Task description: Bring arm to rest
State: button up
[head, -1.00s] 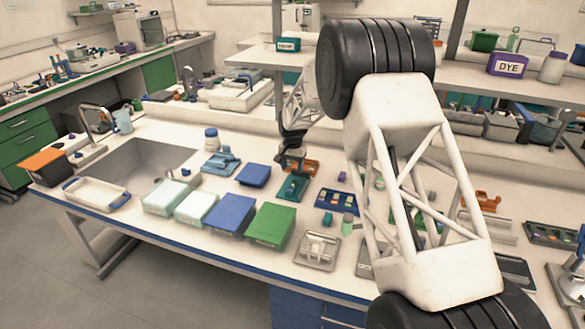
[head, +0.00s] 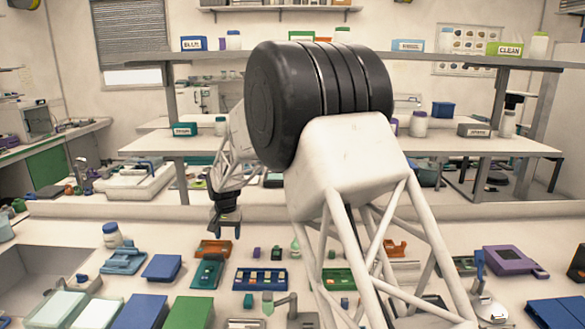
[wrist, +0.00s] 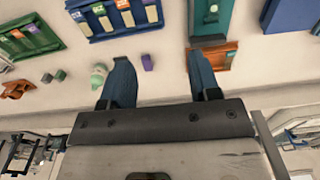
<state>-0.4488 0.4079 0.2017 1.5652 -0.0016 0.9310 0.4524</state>
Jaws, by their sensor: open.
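My gripper (head: 225,228) hangs above the back part of the white bench in the head view, left of my large white arm link. In the wrist view its two dark blue fingers (wrist: 161,82) are spread apart with nothing between them, so it is open and empty. Below and beyond the fingers, the wrist view shows the blue slotted tray (wrist: 113,16), a teal tray (wrist: 209,14) and an orange tray (wrist: 223,57). My gripper appears clear of them all.
The sink (head: 35,268) is at the left. Blue and green boxes (head: 187,313) stand at the front. A purple device (head: 510,261) sits at the right. Behind the bench are shelves with a teal box (head: 184,129) and a green CLEAN box (head: 505,49). My arm hides part of the bench.

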jog(key=s+d+r+t, duration=0.1)
jog(key=s+d+r, duration=0.7)
jog(key=s+d, duration=0.4)
jog(key=s+d+r, duration=0.9)
jog(key=d, duration=0.4)
jog(key=s+d, duration=0.5)
jog(key=s, duration=0.5)
jog(key=s+d+f, duration=0.1)
jog(key=s+d, duration=0.4)
jog(key=s, duration=0.6)
jog(key=s+d+f+t, duration=0.1)
jog(key=s+d, duration=0.4)
jog(key=s, duration=0.6)
jog(key=shift+f, duration=0.15)
